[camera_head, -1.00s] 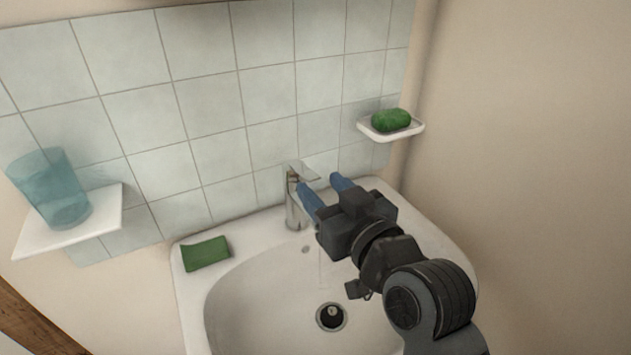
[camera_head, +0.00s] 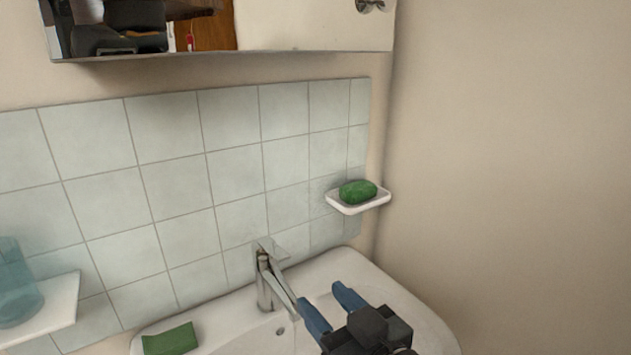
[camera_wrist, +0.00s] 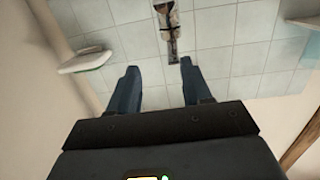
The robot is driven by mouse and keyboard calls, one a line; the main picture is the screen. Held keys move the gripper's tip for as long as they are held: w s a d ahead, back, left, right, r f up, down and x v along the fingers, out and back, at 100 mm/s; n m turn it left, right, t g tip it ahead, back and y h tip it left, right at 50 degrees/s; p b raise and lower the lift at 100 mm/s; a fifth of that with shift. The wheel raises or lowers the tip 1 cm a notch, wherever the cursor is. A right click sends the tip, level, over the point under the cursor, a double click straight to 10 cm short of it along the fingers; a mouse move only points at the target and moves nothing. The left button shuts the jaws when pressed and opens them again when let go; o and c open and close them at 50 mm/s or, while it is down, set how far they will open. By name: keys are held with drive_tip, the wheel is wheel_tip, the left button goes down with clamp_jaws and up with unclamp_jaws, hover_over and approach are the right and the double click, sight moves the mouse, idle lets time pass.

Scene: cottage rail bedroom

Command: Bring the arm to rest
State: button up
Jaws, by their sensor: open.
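My gripper (camera_head: 331,302) is over the right part of the sink, near the faucet, with its two blue fingers apart and nothing between them. Most of my arm is below the head view's lower edge. In the wrist view my gripper (camera_wrist: 157,80) shows both fingers spread, pointing toward the tiled wall, with the faucet (camera_wrist: 168,30) beyond them.
The faucet (camera_head: 265,275) stands at the back of the white sink (camera_head: 250,333). A green sponge (camera_head: 170,340) lies on its left rim. Green soap (camera_head: 358,191) sits on a wall dish (camera_head: 340,206). A blue cup (camera_head: 15,285) stands on a left shelf (camera_head: 60,305). A mirrored cabinet (camera_head: 300,25) hangs above.

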drive_tip(key=s+d+f+h, duration=0.1)
drive_tip(key=s+d+f, duration=0.1)
drive_tip(key=s+d, duration=0.1)
drive_tip(key=s+d+f+m+h, duration=0.1)
drive_tip(key=s+d+f, duration=0.2)
drive_tip(key=s+d+f+m+h, duration=0.1)
drive_tip(key=s+d+f, duration=0.2)
drive_tip(key=d, duration=0.1)
drive_tip(key=shift+s+f+t+h, duration=0.1)
drive_tip(key=shift+s+t+h, duration=0.15)
drive_tip(key=shift+t+h, duration=0.05)
drive_tip(key=s+d+m+h, duration=0.2)
drive_tip(key=s+d, duration=0.3)
drive_tip(key=s, duration=0.8)
drive_tip(key=s+d+r+m+h, duration=0.1)
drive_tip(key=s+d, duration=0.4)
drive_tip(key=s, duration=0.9)
drive_tip(key=shift+s+r+m+h, duration=0.15)
drive_tip(key=shift+r+m+h, duration=0.15)
drive_tip(key=shift+m+h, duration=0.55)
drive_tip(key=shift+n+h, duration=0.25)
